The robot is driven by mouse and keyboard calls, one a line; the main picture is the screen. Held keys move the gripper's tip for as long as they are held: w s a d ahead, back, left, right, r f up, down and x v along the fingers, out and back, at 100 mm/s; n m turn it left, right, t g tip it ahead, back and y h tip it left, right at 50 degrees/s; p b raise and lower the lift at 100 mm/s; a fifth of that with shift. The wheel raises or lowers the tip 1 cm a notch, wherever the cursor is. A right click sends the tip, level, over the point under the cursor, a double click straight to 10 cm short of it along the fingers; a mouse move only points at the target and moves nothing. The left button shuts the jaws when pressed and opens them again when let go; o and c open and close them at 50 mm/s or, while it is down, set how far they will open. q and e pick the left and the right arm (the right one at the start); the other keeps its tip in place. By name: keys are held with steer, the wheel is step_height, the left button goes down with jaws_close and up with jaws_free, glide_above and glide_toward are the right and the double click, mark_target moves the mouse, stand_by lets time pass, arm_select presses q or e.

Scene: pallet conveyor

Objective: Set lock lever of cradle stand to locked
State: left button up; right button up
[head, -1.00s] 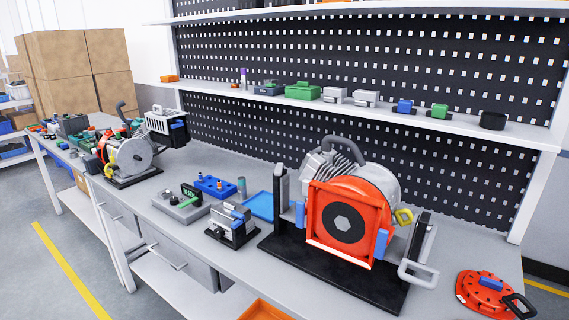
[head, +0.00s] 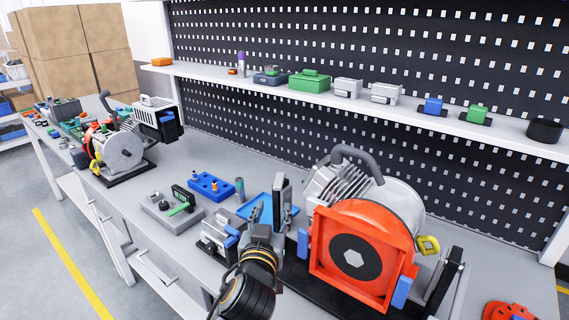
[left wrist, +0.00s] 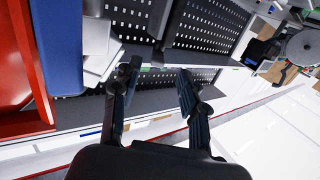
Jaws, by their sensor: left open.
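The cradle stand is a black base with dark uprights: the left upright (head: 281,192) and the right upright (head: 447,283). It bears a grey finned motor with an orange square front (head: 354,257) and blue clamp blocks. A small yellow handle (head: 428,245) shows at the motor's right side; I cannot tell which part is the lock lever. My left gripper (head: 271,213) is open and empty, at the stand's left side, in front of the left upright. Its open fingers (left wrist: 158,76) show in the left wrist view, with the orange frame (left wrist: 14,80) and a blue block (left wrist: 57,45) at left. My right gripper is out of view.
Another motor (head: 118,150) stands farther left. A red flange (head: 508,311) lies at the lower right. A shelf (head: 400,108) runs behind.

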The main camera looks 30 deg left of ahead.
mark_target(280, 175)
arm_select(q)
steer(key=x, duration=0.3)
steer(key=r+p+x, duration=0.1)
steer(key=x, duration=0.1)
steer(key=r+p+x, duration=0.1)
steer(key=x, duration=0.2)
steer(key=shift+w+a, duration=0.2)
steer(key=shift+w, duration=0.05)
steer(key=p+x, duration=0.1)
steer(key=x, duration=0.2)
steer(key=shift+w+a, duration=0.1)
steer(key=shift+w, duration=0.1)
steer(key=shift+w+a, duration=0.15)
steer(key=shift+w, duration=0.25)
steer(key=shift+a, duration=0.1)
steer(key=c, duration=0.6)
jaws_close()
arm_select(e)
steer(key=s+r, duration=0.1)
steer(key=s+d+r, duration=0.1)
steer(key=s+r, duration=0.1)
